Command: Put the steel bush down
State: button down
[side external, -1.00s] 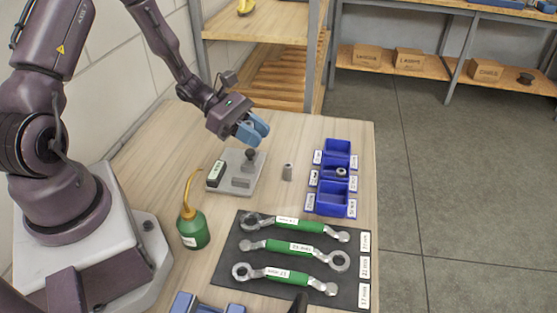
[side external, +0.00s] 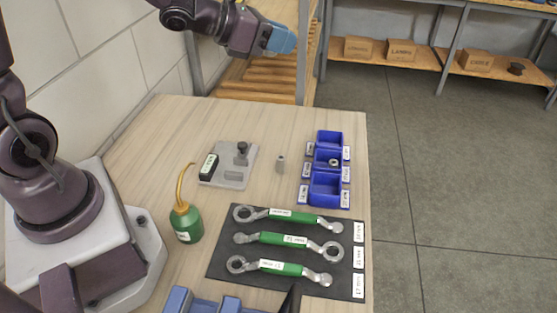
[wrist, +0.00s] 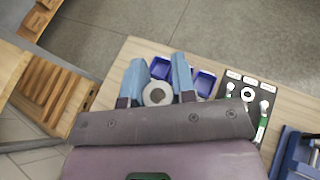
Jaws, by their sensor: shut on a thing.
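My gripper (side external: 283,40) is raised high above the far end of the bench, well clear of everything on it. In the wrist view its blue fingers (wrist: 158,66) are closed on a round grey ring-shaped piece with a hole, the steel bush (wrist: 157,94), seen end-on. In the side view the fingers hide the bush.
Blue bins (side external: 326,188) stand at the right bench edge; one holds a small metal ring (side external: 334,162). A dark mat (side external: 225,262) carries green-handled spanners (side external: 290,240). A green oil can (side external: 186,222) stands at left. A wooden shelf unit (side external: 268,82) is behind the bench.

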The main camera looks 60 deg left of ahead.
jog(key=s+a+f+m+g+h, duration=0.1)
jog(key=a+f+m+g+h, duration=0.15)
jog(key=f, duration=0.55)
jog(key=s+a+f+m+g+h, duration=0.1)
jog(key=s+a+f+m+h, duration=0.15)
jog(key=f, duration=0.55)
jog(key=s+m+g+h, duration=0.1)
jog(key=m+g, duration=0.1)
jog(key=s+d+f+m+g+h, duration=0.1)
jog(key=s+m, duration=0.1)
jog(key=s+d+f+m+g+h, duration=0.1)
jog(key=m+g+h, duration=0.1)
jog(key=shift+s+d+m+g, duration=0.2)
jog(key=shift+d+m+g, duration=0.05)
jog(key=shift+m+g, duration=0.1)
send_over(290, 157)
jog(key=f, duration=0.6)
jog(key=s+f, duration=0.1)
jog(key=f, duration=0.1)
jog(key=shift+d+f, duration=0.1)
jog(key=shift+f, duration=0.3)
jog(key=f, duration=0.1)
jog(key=w+f, duration=0.1)
jog(key=shift+f, duration=0.85)
